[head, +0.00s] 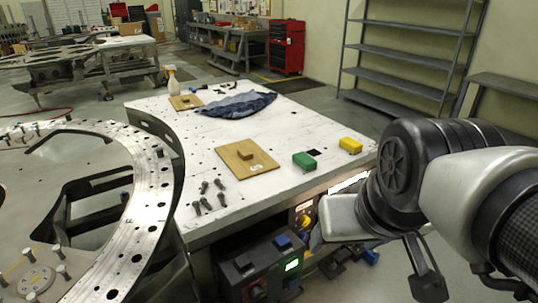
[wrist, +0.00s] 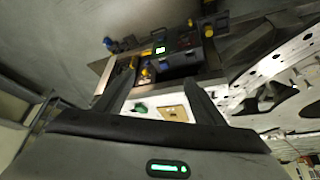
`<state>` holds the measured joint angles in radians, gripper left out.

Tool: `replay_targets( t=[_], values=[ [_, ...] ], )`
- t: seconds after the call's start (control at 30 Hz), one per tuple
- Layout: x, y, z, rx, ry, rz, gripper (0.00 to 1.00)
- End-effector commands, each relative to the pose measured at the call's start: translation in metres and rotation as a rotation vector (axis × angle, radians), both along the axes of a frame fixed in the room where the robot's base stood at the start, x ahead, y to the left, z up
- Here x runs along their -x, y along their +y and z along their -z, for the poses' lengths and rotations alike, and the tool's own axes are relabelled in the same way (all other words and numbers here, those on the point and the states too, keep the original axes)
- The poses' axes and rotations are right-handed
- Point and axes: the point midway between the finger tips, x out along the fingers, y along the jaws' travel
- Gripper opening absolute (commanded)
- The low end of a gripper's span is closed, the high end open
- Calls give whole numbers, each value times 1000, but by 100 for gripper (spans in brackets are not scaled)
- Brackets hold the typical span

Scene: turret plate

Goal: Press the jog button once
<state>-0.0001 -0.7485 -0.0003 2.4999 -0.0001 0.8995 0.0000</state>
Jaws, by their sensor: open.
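A dark control box (head: 262,268) stands at the front of the white table, low in the head view. It carries a blue button (head: 283,241), a lit green display (head: 292,265) and a dark knob (head: 258,291). A yellow control (head: 304,207) shows on a panel just behind it. I cannot tell which one is the jog button; no label is readable. In the wrist view the box with its green display (wrist: 160,50) is beyond the fingers, near the top. My gripper (wrist: 158,88) is open and empty, apart from the controls. Its fingertips are not clear in the head view.
A metal ring (head: 150,200) stands at the left.

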Motion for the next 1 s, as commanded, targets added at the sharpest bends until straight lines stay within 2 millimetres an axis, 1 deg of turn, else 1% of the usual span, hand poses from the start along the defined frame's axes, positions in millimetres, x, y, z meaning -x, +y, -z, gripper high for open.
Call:
replay_targets(
  t=[0.07, 0.17, 0.4, 0.43, 0.47, 1.0],
  values=[
    [0, 0, 0, 0, -2, 0, 64],
    [0, 0, 0, 0, -1, 0, 48],
    [0, 0, 0, 0, -1, 0, 8],
    [0, 0, 0, 0, -1, 0, 3],
    [0, 0, 0, 0, -1, 0, 0],
    [0, 0, 0, 0, -1, 0, 0]
  ],
)
